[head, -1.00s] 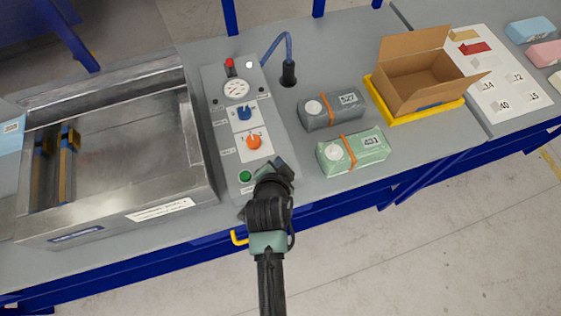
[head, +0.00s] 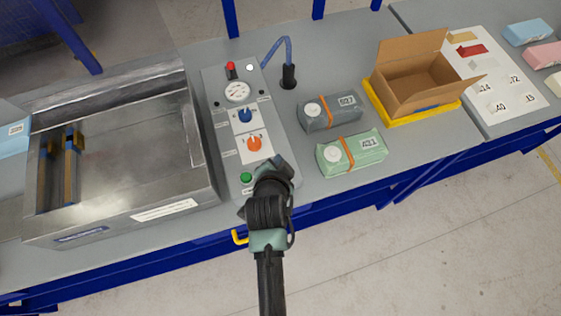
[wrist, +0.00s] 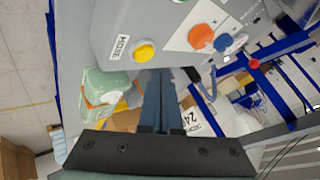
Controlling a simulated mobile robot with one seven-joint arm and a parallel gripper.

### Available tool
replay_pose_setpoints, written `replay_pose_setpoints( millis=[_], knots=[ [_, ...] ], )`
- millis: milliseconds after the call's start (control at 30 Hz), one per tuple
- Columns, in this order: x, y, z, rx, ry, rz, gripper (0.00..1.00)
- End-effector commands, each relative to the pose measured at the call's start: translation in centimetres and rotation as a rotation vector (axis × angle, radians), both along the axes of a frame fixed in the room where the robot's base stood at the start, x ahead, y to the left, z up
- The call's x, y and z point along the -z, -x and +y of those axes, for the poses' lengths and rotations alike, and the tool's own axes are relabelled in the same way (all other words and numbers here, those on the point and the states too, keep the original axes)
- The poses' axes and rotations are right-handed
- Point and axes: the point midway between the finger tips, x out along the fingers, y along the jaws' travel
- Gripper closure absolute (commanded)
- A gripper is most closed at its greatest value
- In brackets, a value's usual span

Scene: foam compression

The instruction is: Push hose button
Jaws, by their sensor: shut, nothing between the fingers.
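The grey control panel (head: 222,120) stands on the bench, with a green button (head: 246,177), an orange knob (head: 254,143) and a blue knob (head: 244,115). In the wrist view, a yellow button (wrist: 143,53) sits beside a label reading HOSE (wrist: 122,47), near the orange knob (wrist: 201,37). My gripper (head: 278,163) is over the panel's near right part in the head view and hides the yellow button there. It is shut and empty. In the wrist view its fingertips (wrist: 160,73) appear just below and right of the yellow button; I cannot tell whether they touch the panel.
A metal basin (head: 180,192) stands left of the panel. A grey pack (head: 318,120) and a green pack (head: 368,152) lie to the right. Bare bench lies between panel and packs.

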Motion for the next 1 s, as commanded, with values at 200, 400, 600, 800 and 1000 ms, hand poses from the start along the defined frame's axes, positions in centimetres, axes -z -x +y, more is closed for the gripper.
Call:
replay_pose_setpoints(
  millis=[200,400,600,800,1000],
  knots=[
    [-2.8,0.0,0.0,0.0,0.0,0.0,1.0],
    [-4.7,0.0,0.0,-0.001,-0.001,0.001,1.0],
    [-5.3,0.0,0.0,0.0,0.0,0.001,1.0],
    [-5.2,0.0,0.0,0.0,0.0,0.0,1.0],
    [-5.2,0.0,0.0,0.0,0.0,0.0,1.0]
  ],
)
